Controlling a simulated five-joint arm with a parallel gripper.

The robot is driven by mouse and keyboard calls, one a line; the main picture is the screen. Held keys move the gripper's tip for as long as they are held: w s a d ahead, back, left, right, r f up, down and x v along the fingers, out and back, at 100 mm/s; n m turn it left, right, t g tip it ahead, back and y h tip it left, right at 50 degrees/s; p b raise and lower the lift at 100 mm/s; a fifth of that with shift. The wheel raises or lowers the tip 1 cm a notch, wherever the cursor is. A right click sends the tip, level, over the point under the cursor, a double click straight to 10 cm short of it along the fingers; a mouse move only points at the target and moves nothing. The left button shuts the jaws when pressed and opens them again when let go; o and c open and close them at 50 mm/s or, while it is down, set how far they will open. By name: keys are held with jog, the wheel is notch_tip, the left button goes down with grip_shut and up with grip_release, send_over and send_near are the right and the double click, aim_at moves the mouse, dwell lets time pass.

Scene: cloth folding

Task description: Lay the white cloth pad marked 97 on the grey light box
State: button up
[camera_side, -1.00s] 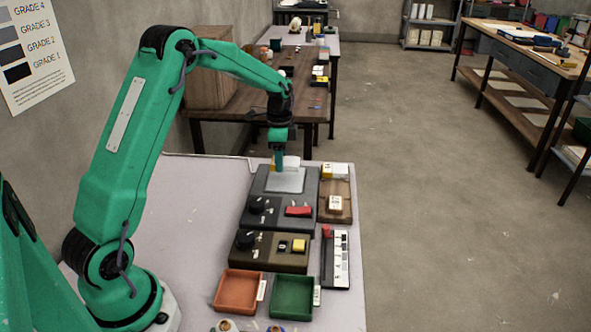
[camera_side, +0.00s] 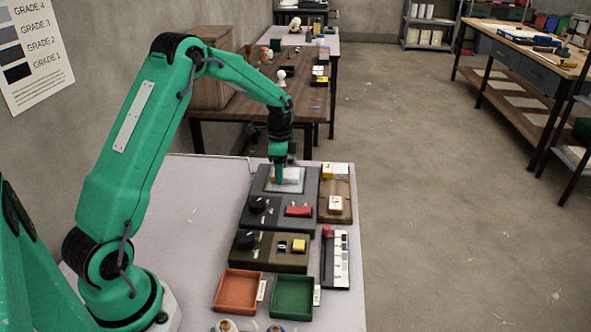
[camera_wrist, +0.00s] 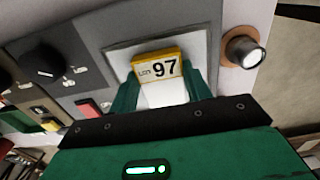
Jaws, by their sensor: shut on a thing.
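The white cloth pad marked 97 (camera_wrist: 163,93) is between the green fingers of my gripper (camera_wrist: 160,98) in the wrist view. Its yellow-edged "97" label (camera_wrist: 157,69) faces the camera. In the side view my gripper (camera_side: 279,181) points down at the pale panel of the grey light box (camera_side: 270,186), at the far end of the bench. The pad is mostly hidden behind the fingers there. In the wrist view the light box's panel (camera_wrist: 122,52) lies behind and around the pad. I cannot tell whether the pad touches it.
A brown board (camera_side: 347,217) with white and yellow blocks stands just right of the light box. A dark unit (camera_side: 285,262) with a knob and yellow switch is nearer. Orange (camera_side: 240,306) and green (camera_side: 291,318) trays sit at the front. The bench's left side is clear.

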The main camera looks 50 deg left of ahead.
jog(key=shift+f, duration=0.1)
jog(key=o, duration=1)
jog(key=shift+c, duration=0.2)
notch_tip(320, 180, up, 12)
jog(key=shift+d+r, duration=0.1)
jog(key=shift+r, duration=0.1)
dwell(0.3)
